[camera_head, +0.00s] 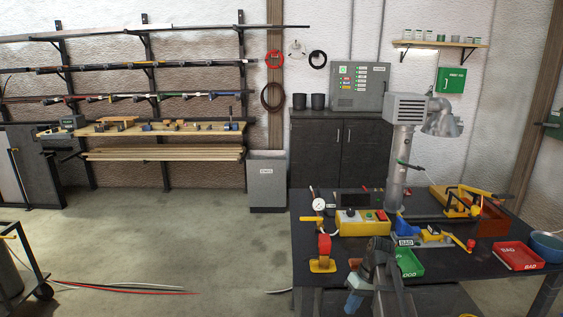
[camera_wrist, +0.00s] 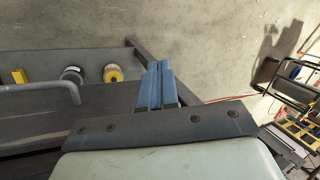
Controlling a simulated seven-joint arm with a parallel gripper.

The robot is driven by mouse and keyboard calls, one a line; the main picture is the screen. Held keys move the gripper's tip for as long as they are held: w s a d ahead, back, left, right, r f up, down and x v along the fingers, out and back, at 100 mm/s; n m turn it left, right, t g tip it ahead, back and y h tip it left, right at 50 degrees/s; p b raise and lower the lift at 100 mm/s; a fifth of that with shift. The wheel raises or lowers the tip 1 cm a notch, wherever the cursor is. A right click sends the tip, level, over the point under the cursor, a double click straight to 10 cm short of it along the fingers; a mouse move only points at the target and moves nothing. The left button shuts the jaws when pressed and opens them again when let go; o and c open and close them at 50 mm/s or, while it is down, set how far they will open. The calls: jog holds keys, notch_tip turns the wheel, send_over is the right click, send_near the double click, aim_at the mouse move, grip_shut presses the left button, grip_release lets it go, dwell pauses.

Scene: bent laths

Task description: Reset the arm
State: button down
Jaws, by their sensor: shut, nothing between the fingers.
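My gripper (camera_wrist: 158,68) shows in the wrist view with its two blue fingers pressed together and nothing between them. It points out past a dark table edge, over the concrete floor. In the head view my grey arm (camera_head: 380,272) stands at the front edge of the dark workbench (camera_head: 440,262), low in the picture. A blue part, which looks like the fingers, shows at its lower left. The arm partly covers the green tray (camera_head: 409,262).
The bench bears a yellow control box (camera_head: 352,228), a dial gauge (camera_head: 319,205), a red and yellow tool (camera_head: 323,252), a yellow clamp (camera_head: 458,205), a red tray (camera_head: 517,255) and a blue bowl (camera_head: 547,246).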

jog(key=s+a+f+m+g+h, duration=0.1)
jog(key=s+f, duration=0.4)
jog(key=f, duration=0.3)
jog(key=s+a+f+m+g, duration=0.1)
jog(key=s+f, duration=0.4)
jog(key=f, duration=0.3)
jog(key=s+a+f+g+h, duration=0.1)
jog(key=s+a+f, duration=0.1)
jog(key=s+f, duration=0.45)
jog(key=s+f+g+h, duration=0.1)
jog(key=s+f, duration=0.7)
jog(key=s, duration=0.4)
jog(key=s+f+m+g+h, duration=0.1)
jog(key=s+f, duration=0.7)
jog(key=s, duration=0.4)
jog(key=shift+s+a+f+m, duration=0.2)
jog(key=shift+a+f+m, duration=0.05)
jog(key=shift+m, duration=0.05)
jog(key=shift+d, duration=0.1)
